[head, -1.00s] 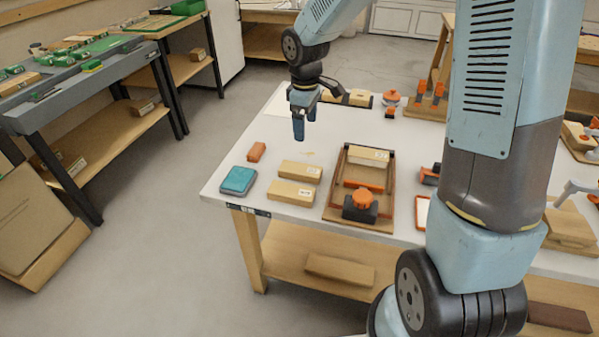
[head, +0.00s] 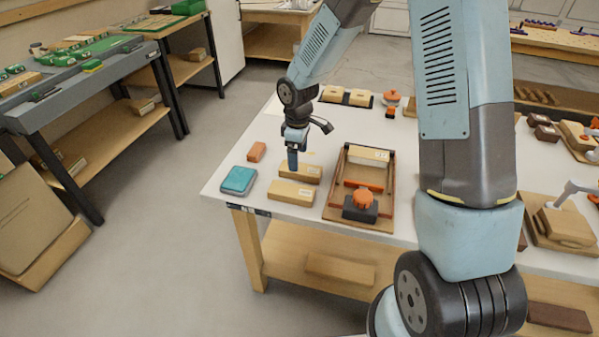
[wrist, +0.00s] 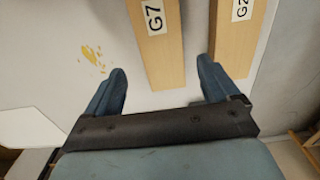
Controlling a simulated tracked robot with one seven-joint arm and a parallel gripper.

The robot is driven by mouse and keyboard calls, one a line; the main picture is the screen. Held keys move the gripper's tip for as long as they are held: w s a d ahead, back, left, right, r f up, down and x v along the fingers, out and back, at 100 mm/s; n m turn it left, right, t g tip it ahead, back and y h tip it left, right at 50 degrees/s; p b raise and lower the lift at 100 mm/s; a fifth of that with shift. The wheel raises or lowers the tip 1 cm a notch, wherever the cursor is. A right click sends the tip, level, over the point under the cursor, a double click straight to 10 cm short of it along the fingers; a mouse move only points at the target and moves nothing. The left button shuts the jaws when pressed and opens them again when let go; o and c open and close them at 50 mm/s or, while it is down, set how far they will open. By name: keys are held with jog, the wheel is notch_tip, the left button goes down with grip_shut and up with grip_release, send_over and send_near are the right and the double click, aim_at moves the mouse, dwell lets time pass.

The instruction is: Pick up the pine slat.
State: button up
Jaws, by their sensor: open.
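Two pale wooden slats lie side by side on the white bench in the head view, the back slat (head: 303,174) and the front slat (head: 291,195). In the wrist view one slat (wrist: 158,60) is labelled G7 and the other (wrist: 232,50) has a partly cut-off label beginning with G. I cannot tell from the labels which is called pine. My gripper (head: 292,163) is over the back slat, pointing down. In the wrist view my open gripper (wrist: 162,72) has the G7 slat between its fingers, with gaps either side; nothing is gripped.
A teal box (head: 238,180) and a reddish-brown block (head: 257,151) lie to the left. A wooden frame tray (head: 332,198) with an orange-knobbed dark piece (head: 361,205) stands close on the right. A yellow stain (wrist: 95,57) marks the bench beside the G7 slat.

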aim_at(301, 172)
jog(key=shift+s+f, duration=0.1)
jog(key=shift+f, duration=2.5)
jog(key=shift+c, duration=0.4)
jog(key=c, duration=1)
